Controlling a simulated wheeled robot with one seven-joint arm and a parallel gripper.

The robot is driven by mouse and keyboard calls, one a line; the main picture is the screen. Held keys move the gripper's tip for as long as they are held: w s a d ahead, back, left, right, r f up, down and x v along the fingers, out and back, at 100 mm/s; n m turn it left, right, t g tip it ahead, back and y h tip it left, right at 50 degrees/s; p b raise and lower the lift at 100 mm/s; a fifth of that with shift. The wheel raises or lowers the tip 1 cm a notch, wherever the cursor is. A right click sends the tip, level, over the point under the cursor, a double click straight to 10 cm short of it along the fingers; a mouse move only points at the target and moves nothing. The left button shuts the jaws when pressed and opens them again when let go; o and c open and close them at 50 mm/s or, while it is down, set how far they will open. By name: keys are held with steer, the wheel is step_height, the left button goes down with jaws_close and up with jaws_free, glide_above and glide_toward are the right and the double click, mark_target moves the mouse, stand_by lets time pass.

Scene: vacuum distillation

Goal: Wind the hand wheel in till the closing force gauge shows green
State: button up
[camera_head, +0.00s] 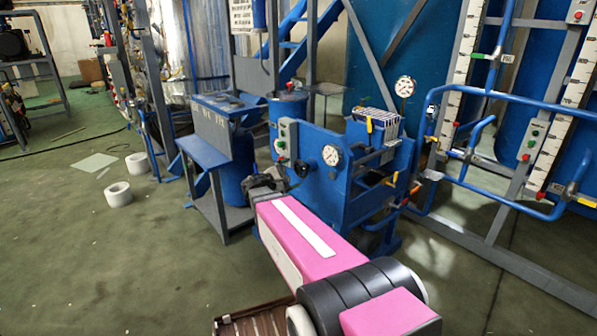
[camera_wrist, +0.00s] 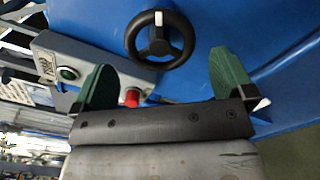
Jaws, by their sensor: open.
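The black three-spoke hand wheel (camera_wrist: 159,45) with a white mark on its rim is on a blue panel, ahead of my gripper (camera_wrist: 162,64) in the wrist view. The two green fingers stand wide apart, one to each side of the wheel, with nothing held. The wheel shows small in the head view (camera_head: 302,167), on the front of the blue press (camera_head: 350,190), and my gripper (camera_head: 265,180) is left of it. A white dial gauge (camera_head: 332,155) is right of the wheel; another dial (camera_head: 404,86) stands higher up. Their readings are too small to tell.
A grey control box (camera_wrist: 85,75) with a green and a red button (camera_wrist: 131,97) sits close to my fingers. A blue-topped stand (camera_head: 215,125) is left of the press. Blue rails (camera_head: 500,97) are at the right.

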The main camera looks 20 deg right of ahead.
steer(key=shift+v, duration=1.7)
